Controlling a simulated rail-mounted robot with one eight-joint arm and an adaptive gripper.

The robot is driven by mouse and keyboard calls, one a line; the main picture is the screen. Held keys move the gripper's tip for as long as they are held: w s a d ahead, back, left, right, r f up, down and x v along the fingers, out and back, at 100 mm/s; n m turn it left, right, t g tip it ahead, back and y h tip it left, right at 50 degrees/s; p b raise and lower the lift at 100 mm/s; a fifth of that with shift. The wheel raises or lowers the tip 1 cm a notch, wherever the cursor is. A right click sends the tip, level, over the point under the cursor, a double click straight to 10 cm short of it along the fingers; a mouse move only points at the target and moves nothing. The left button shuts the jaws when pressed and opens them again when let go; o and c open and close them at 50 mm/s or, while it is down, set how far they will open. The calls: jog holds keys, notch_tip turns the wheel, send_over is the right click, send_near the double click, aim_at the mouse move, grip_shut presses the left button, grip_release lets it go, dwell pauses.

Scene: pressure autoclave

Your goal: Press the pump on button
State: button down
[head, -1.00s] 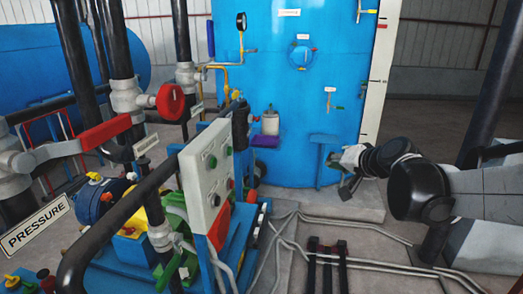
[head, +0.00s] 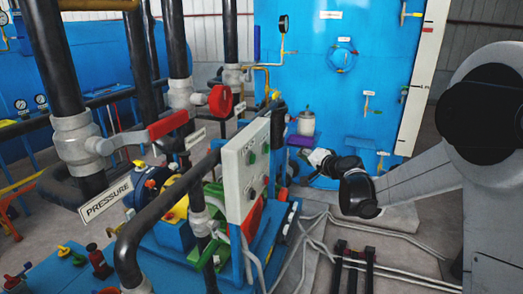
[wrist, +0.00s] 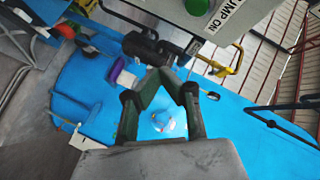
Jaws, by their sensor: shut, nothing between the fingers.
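The white control panel (head: 232,176) stands upright left of centre in the head view, with a green button (head: 252,157) high on its right-hand face. In the wrist view, a green button (wrist: 197,6) is cut by the top edge, beside a "PUMP ON" label (wrist: 222,17). My gripper (wrist: 163,76) is shut and empty, pointing at the blue vessel, with the button above and to the right of its fingertips in the picture. In the head view my gripper (head: 317,159) is to the right of the panel, apart from it.
The tall blue vessel (head: 345,90) stands behind the panel. A black pipe (head: 160,205) and a red-handled valve (head: 168,124) are at the left. Thin pipes (head: 400,270) and a black rack (head: 355,265) lie on the floor. A yellow pipe (wrist: 228,62) shows near my fingers.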

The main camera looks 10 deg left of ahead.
aim_at(267, 149)
dwell(0.3)
jog(key=w+a, duration=0.1)
jog(key=a, duration=0.7)
jog(key=shift+w+a+p, duration=0.3)
jog(key=shift+w, duration=0.05)
jog(key=shift+a, duration=0.1)
dwell(1.3)
jog(key=shift+w+a+b, duration=0.1)
jog(key=shift+a+b, duration=0.2)
